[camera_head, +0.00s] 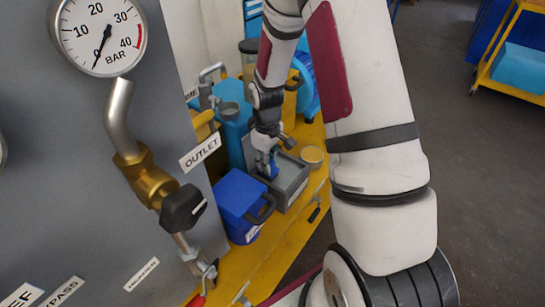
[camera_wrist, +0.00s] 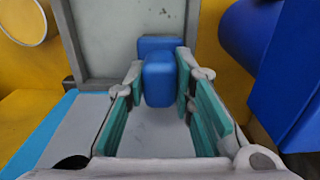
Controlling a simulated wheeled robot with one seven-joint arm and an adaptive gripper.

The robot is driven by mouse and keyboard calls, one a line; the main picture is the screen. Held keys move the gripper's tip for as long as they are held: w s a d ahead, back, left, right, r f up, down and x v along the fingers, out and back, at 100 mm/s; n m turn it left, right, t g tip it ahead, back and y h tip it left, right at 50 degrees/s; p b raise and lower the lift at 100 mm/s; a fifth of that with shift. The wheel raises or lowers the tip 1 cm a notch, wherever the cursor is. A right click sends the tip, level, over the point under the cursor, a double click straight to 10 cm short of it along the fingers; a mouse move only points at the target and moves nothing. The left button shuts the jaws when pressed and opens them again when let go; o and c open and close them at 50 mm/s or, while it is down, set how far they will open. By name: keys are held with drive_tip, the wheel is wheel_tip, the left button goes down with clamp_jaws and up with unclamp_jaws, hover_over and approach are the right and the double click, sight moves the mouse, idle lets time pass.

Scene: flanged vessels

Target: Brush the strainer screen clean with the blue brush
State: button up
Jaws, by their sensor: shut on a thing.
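My gripper (camera_head: 266,158) points down over a grey tray (camera_head: 292,186) on the yellow bench. In the wrist view its teal-padded fingers (camera_wrist: 160,90) are shut on a blue block-shaped piece, seemingly the blue brush (camera_wrist: 159,82). The brush also shows as a small blue patch below the fingers in the head view (camera_head: 273,170). Its bristles are hidden. I cannot make out the strainer screen for certain; a round tan-rimmed piece (camera_head: 311,155) lies beside the tray.
A blue box with a dark handle (camera_head: 238,196) stands close to the tray. A blue cylinder (camera_head: 232,138) and other containers crowd the bench behind. A grey panel with a gauge (camera_head: 101,36) and a valve (camera_head: 182,206) fills the left.

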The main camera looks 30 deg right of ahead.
drive_tip(key=shift+s, duration=0.1)
idle(0.3)
drive_tip(key=shift+w+d, duration=0.35)
drive_tip(key=shift+d, duration=0.45)
drive_tip(key=shift+w+d, duration=0.35)
drive_tip(key=shift+d, duration=0.4)
drive_tip(key=shift+w+d+f+b, duration=0.1)
drive_tip(key=shift+w+d+b, duration=0.2)
drive_tip(key=shift+d, duration=0.6)
drive_tip(key=shift+w+d+b, duration=0.2)
drive_tip(key=shift+w+d, duration=0.2)
drive_tip(key=shift+d, duration=0.5)
drive_tip(key=shift+s, duration=0.1)
drive_tip(key=shift+s+a+p, duration=0.6)
drive_tip(key=shift+s+a, duration=0.05)
drive_tip(key=shift+s, duration=0.35)
drive_tip(key=shift+s+a+p, duration=0.55)
drive_tip(key=shift+s+a, duration=0.1)
drive_tip(key=shift+s, duration=0.3)
drive_tip(key=shift+w+d, duration=0.1)
